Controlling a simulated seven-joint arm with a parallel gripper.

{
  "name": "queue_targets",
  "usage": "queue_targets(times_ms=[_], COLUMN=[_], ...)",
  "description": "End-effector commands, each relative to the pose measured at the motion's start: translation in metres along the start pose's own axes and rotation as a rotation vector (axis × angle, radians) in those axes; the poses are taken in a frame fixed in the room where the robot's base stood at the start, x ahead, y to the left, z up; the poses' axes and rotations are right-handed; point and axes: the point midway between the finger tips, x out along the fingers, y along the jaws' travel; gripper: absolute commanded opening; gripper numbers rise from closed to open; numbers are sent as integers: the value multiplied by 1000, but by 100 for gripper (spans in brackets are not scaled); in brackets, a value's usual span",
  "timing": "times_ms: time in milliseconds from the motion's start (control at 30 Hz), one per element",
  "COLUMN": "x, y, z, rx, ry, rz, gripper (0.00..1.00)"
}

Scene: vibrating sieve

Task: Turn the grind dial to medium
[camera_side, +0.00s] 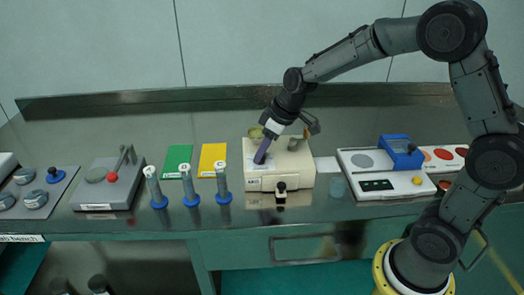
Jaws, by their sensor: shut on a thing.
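A cream machine (298,179) stands at the middle of the bench. A small black knob (281,188) sits on its front; it may be the grind dial, but no setting can be read. My gripper (273,128) is above the machine, at the end of the downward-tilted arm. It appears shut on a dark purple stick (263,151). The stick slants down to the left, with its lower end at the machine's top; I cannot tell whether they touch. The fingertips are too small to see clearly. The gripper is above and apart from the black knob.
Several blue-based cylinders (190,186) stand left of the machine, before green (178,160) and yellow (212,158) cards. A grey unit with a red-knobbed lever (113,177) is farther left.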

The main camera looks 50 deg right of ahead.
Motion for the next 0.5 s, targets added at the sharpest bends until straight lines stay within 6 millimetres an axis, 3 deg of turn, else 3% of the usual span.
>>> queue_targets(times_ms=[500], x=[1], y=[1], z=[1], rx=[-160], ry=[-4], rz=[-66], gripper=[0])
